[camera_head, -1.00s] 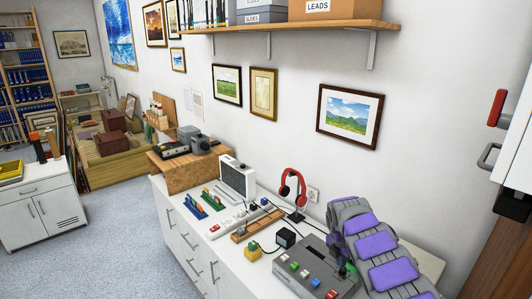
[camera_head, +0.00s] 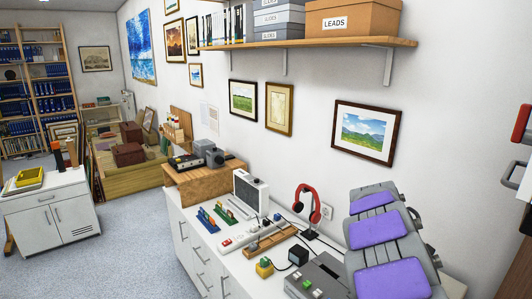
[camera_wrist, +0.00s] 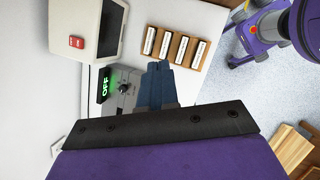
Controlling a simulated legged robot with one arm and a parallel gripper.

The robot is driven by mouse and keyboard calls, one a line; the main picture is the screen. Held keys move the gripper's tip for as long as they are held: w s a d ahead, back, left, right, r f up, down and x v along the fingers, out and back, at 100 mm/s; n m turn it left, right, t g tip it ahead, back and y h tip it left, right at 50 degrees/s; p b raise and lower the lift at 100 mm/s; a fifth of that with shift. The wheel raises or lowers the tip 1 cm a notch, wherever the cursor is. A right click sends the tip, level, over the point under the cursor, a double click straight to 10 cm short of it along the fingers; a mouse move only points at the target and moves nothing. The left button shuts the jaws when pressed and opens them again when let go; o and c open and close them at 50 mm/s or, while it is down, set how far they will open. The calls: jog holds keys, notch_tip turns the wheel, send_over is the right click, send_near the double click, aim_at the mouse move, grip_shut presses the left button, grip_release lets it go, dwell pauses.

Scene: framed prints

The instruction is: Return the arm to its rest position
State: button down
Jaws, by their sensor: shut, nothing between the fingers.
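My arm, with purple pads on grey links, stands at the right of the head view, over the white counter (camera_head: 190,235). My gripper is not distinguishable in the head view. In the wrist view, my gripper's blue-grey fingers (camera_wrist: 157,84) are together and hold nothing. Behind them in that view are a grey box with a dark knob (camera_wrist: 125,88) and a small green display reading OFF (camera_wrist: 106,85). The fingers overlap the box in the picture; I cannot tell the gap.
A grey control box (camera_head: 318,280) with buttons stands near my arm, partly hidden. Red headphones (camera_head: 307,203) stand behind it. A framed landscape (camera_head: 366,131) hangs above, below a wooden shelf (camera_head: 300,44). A wooden rack (camera_wrist: 175,47) shows in the wrist view. Floor (camera_head: 130,245) is clear at left.

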jog(key=s+a+r+m+y, duration=0.15)
jog(key=s+a+m, duration=0.25)
jog(key=s, duration=0.4)
jog(key=s+a+r+m, duration=0.3)
jog(key=s+a+m, duration=0.1)
jog(key=s, duration=0.4)
jog(key=s+a+f+m+y, duration=0.1)
jog(key=s+a, duration=0.2)
jog(key=s, duration=0.3)
jog(key=s+a+f+m+y+b, duration=0.1)
jog(key=s+a+f+m, duration=0.1)
jog(key=s+a, duration=0.2)
jog(key=s+a+f+m+y, duration=0.1)
jog(key=s+a, duration=0.3)
jog(key=s, duration=0.6)
jog(key=shift+s+a+f+g+b, duration=0.2)
jog(key=shift+a+f+g+b, duration=0.1)
jog(key=shift+f+g, duration=0.15)
